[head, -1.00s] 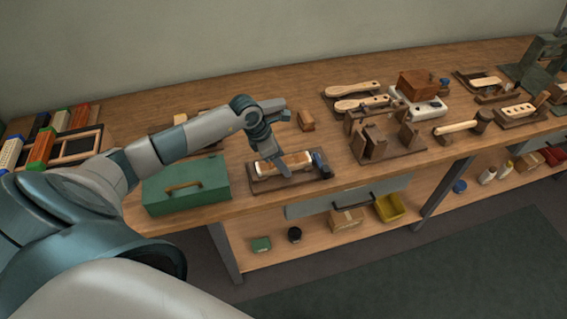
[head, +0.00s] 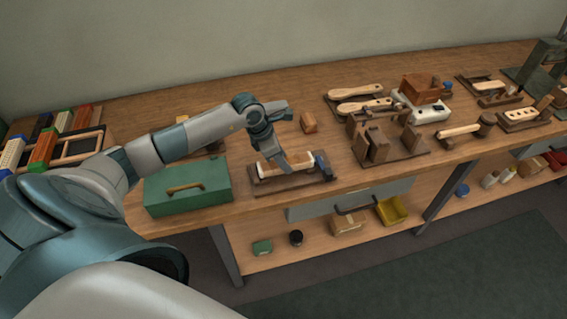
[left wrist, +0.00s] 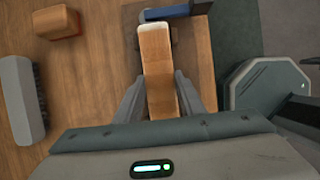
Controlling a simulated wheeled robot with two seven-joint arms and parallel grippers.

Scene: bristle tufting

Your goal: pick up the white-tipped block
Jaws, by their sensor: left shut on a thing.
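The white-tipped block (left wrist: 158,70) is a long wooden bar with a pale end, seen lengthwise in the left wrist view. In the head view its pale body (head: 284,165) is at the dark wooden tray (head: 262,188) near the bench's front edge, partly hidden by my gripper. My left gripper (head: 286,168) reaches down over it. In the left wrist view the left gripper (left wrist: 159,100) has one finger on each side of the block and is shut on it. I cannot tell whether the block is clear of the tray. My right gripper is not in view.
A blue-headed part (head: 322,165) stands at the tray's right end. A green toolbox (head: 187,190) is just left. A small brown block (head: 308,122) lies behind. Wooden fixtures (head: 376,146) and brush handles (head: 355,92) fill the right. Bare bench shows behind the arm.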

